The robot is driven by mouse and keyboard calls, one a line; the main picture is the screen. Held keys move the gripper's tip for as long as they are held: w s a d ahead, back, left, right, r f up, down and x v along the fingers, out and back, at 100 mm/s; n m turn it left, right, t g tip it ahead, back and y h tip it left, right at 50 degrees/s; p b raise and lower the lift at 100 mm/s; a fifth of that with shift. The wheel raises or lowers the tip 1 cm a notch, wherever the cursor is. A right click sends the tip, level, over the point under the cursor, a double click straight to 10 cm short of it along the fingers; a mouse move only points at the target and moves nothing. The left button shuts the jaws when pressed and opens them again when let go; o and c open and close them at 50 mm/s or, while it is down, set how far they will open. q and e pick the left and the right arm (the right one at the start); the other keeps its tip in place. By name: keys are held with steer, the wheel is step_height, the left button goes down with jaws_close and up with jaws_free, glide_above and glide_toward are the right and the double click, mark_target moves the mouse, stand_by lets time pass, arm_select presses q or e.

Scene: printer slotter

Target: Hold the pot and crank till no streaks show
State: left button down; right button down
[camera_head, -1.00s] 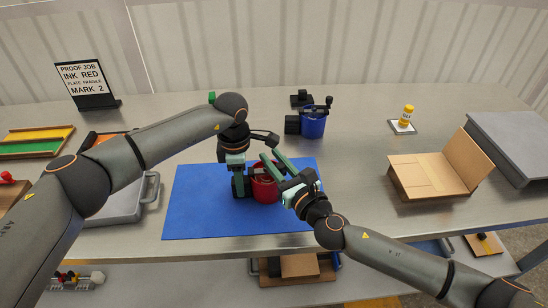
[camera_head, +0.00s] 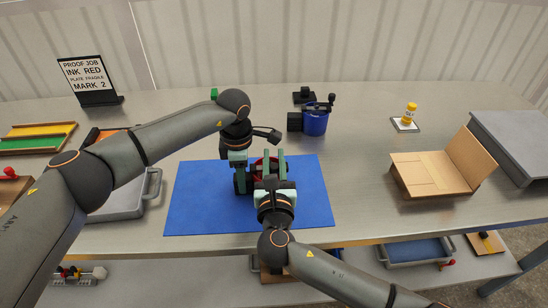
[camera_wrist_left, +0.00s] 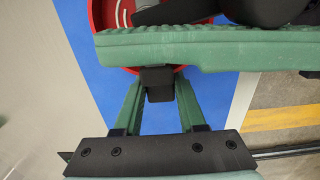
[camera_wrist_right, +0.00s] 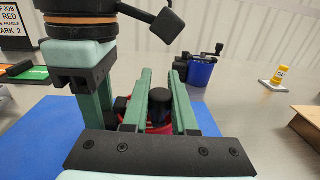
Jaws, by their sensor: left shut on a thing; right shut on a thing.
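The red pot (camera_head: 257,163) stands on the blue mat (camera_head: 200,205), largely hidden by my grippers. My left gripper (camera_head: 240,182) is at its left side, shut on the pot's black handle block (camera_wrist_left: 159,84). Pale curved lines show on the red inside the pot (camera_wrist_left: 125,12) in the left wrist view; most of the inside is hidden. My right gripper (camera_head: 274,160) reaches over the pot from the front, its fingers around the black crank knob (camera_wrist_right: 159,97). One right finger crosses the left wrist view (camera_wrist_left: 180,47).
A blue pot with a crank (camera_head: 314,122) stands behind the mat. A yellow bottle (camera_head: 409,114), an open cardboard box (camera_head: 425,178) and a sign (camera_head: 86,80) stand around. A grey tray (camera_head: 122,203) lies left of the mat. The mat's right part is clear.

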steer(key=c, duration=0.7)
jaws_free()
steer(key=s, duration=1.2)
steer(key=shift+d, duration=0.3)
